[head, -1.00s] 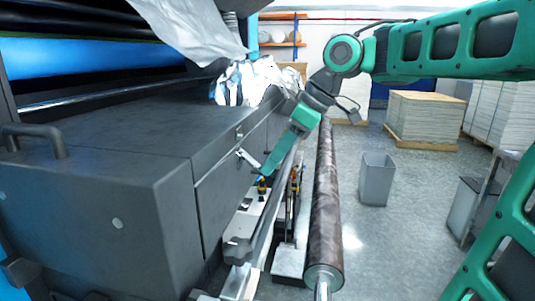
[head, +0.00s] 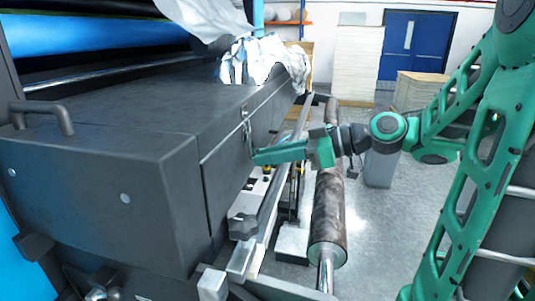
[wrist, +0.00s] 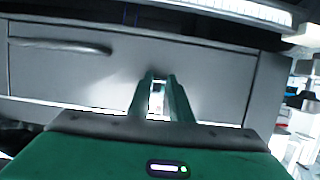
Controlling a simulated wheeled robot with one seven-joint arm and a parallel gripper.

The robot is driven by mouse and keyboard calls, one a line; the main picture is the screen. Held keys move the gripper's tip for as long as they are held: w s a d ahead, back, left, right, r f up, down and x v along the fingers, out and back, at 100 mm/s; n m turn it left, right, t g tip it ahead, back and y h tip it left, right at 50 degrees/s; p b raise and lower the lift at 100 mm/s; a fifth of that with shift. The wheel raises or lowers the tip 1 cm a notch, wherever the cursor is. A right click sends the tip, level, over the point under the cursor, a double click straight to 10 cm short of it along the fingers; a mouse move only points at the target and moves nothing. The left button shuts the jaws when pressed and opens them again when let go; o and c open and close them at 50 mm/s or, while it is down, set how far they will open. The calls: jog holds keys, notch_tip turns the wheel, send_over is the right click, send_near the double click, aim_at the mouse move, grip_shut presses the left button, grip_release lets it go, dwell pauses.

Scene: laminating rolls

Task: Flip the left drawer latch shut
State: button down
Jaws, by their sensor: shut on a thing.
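The left drawer latch (head: 247,131) is a thin metal piece on the front face of the dark grey drawer unit (head: 225,165), just below its top edge. In the head view it lies upright, close to the face. My green gripper (head: 253,157) reaches in from the right, with its fingertips at the latch's lower end. In the wrist view my two fingers (wrist: 159,80) are close together, with a bright piece of the latch (wrist: 158,90) between them. The fingers partly hide the latch.
A dark handle (head: 40,117) stands on the unit's top at left. A long brown roll (head: 328,205) lies in front, below my arm. Crumpled film (head: 262,62) lies at the back of the unit. A grey bin (head: 380,168) stands on the floor.

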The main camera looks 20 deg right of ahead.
jog(key=shift+w+d+f, duration=0.15)
jog(key=shift+w+d, duration=0.05)
dwell(0.3)
jog(key=c, duration=1.6)
grip_release()
jog(key=shift+a, duration=0.1)
jog(key=shift+s, duration=0.1)
